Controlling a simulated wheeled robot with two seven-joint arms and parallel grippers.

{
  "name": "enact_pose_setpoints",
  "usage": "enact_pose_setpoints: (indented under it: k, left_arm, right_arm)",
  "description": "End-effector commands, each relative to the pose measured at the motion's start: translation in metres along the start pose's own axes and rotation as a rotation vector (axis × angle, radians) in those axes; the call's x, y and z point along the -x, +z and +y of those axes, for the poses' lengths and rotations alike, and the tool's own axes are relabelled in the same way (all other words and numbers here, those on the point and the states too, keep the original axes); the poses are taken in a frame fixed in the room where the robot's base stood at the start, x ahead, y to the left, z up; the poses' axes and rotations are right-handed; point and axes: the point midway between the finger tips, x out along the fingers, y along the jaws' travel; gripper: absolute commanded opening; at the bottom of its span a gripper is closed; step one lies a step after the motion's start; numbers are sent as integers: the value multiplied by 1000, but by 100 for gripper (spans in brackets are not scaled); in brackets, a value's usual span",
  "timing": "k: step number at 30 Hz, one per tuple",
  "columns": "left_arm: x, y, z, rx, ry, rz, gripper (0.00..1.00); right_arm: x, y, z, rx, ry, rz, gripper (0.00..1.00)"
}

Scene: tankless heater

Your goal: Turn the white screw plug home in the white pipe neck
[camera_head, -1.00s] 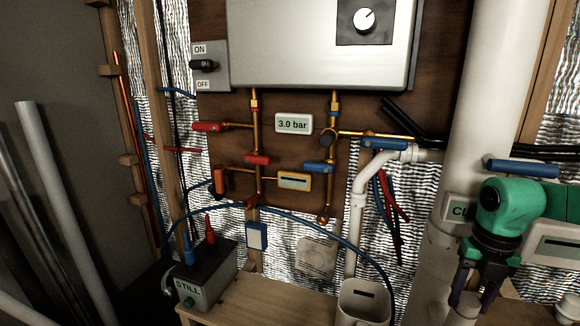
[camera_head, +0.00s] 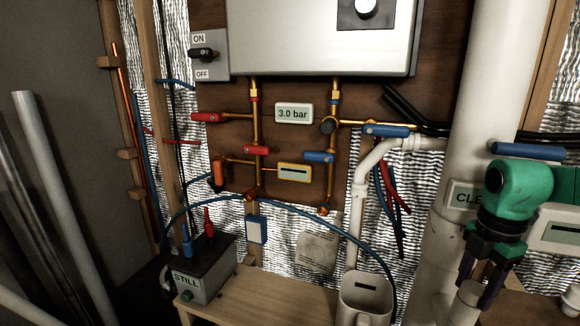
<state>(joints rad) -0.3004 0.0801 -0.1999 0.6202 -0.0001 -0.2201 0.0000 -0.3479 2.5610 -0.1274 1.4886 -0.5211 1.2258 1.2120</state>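My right gripper (camera_head: 480,287) hangs from its green wrist at the lower right, its dark fingers pointing down and apart. A short white pipe neck (camera_head: 467,297) shows at the fingers, beside the thick white pipe (camera_head: 492,90); its rim is partly hidden by them. I cannot tell whether the fingers touch it. A small white piece that looks like the screw plug (camera_head: 571,305) is at the lower right edge, partly cut off and apart from the gripper. I see nothing clearly held between the fingers. My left gripper is not in view.
A white bin (camera_head: 365,290) and a wooden bench (camera_head: 265,298) with a grey box (camera_head: 204,270) stand to the left. The heater (camera_head: 320,35) hangs above.

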Motion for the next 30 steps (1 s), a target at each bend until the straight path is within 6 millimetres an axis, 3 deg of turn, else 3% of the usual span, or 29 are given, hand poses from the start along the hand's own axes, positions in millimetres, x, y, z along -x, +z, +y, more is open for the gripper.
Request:
enact_pose_setpoints:
  k: [1,2,12,22,30]
  left_arm:
    - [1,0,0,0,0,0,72]
    - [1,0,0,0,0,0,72]
    - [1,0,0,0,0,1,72]
    - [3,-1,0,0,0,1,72]
    - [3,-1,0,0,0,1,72]
  right_arm:
    - [1,0,0,11,1,0,73]
    - [1,0,0,12,1,1,85]
    - [3,0,0,15,1,0,85]
    - [65,1,1,14,3,-1,85]
    - [76,0,0,15,0,1,85]
